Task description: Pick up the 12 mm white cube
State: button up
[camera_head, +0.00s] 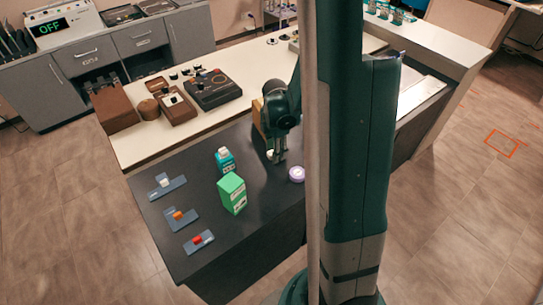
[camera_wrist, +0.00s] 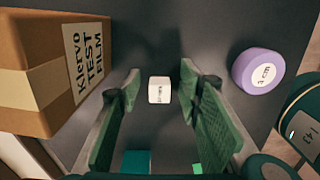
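A small white cube (camera_wrist: 158,90) with dark, unreadable marking lies on the dark tabletop in the wrist view. My gripper (camera_wrist: 159,75) is open, its two green fingers on either side of the cube with a gap on each side. I cannot tell how far the fingertips are above the table. In the head view, my gripper (camera_head: 278,160) points down at the dark table, and a small white cube (camera_head: 270,154) shows beside its fingers, partly covered. Another white cube (camera_head: 163,181) is on a grey holder at the left, and a white top shows on the teal box (camera_head: 225,161).
A cardboard box (camera_wrist: 45,70) marked "Klervo TEST FILM" stands close on the left in the wrist view. A purple-sided disc (camera_wrist: 258,71) marked "3 cm" lies to the right. A green carton (camera_head: 232,194) stands nearby. Grey holders with orange (camera_head: 178,215) and red (camera_head: 197,240) pieces lie left.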

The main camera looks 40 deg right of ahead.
jog(key=shift+c, duration=0.3)
jog(key=c, duration=0.8)
jog(key=shift+r, duration=0.2)
jog(key=shift+r+p, duration=0.85)
jog(key=shift+r, duration=3.95)
